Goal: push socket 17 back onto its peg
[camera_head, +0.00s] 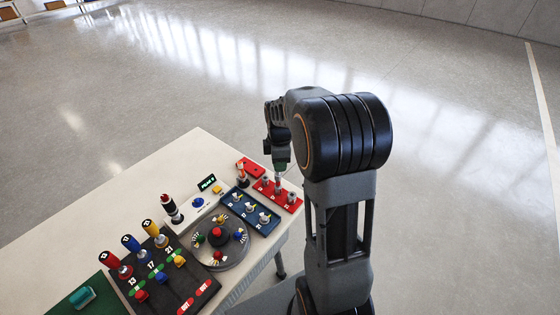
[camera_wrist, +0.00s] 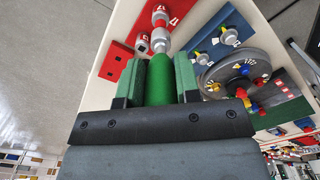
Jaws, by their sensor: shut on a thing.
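The red board (camera_head: 290,204) carries several silver sockets at the table's right end. In the wrist view, the red board (camera_wrist: 188,10) has a mark reading 17 beside a silver socket with a red band (camera_wrist: 160,18). My gripper (camera_head: 279,167) is above the board, pointing down. In the wrist view my gripper (camera_wrist: 160,80) is shut on a green cylinder (camera_wrist: 160,72). The cylinder's narrow tip is in line with the silver socket and appears to meet it. I cannot tell whether they touch, or how far the socket sits on its peg. A second silver socket (camera_wrist: 141,42) stands beside it.
A blue board (camera_head: 262,228) with several fittings and a round grey dial plate (camera_head: 203,261) lie close by. A black panel (camera_head: 166,300) with upright red, blue and yellow handles stands further left. A green mat (camera_head: 72,304) lies at the front left. The table's back left is bare.

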